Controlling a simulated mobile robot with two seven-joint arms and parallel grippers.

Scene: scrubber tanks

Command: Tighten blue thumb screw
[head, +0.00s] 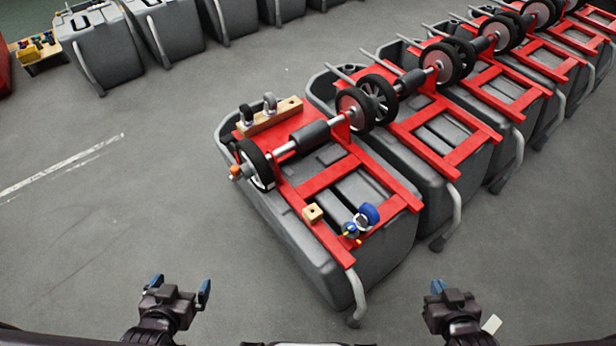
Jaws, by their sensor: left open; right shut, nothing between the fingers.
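A blue rounded piece (370,212), seemingly the thumb screw, sits on the red frame (398,206) at the front right of the nearest grey tank (375,260). A silver ring-like part and a smaller blue and yellow piece (351,230) are beside it. Its thread and how far it is screwed in are too small to tell. My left gripper (180,286) is open and empty at the lower left, well away from the tank. My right gripper (439,286) is shut and empty at the lower right, below and right of the blue piece, apart from it.
A bent grey leg (357,292) sticks out at the front. More tanks stand close at right.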

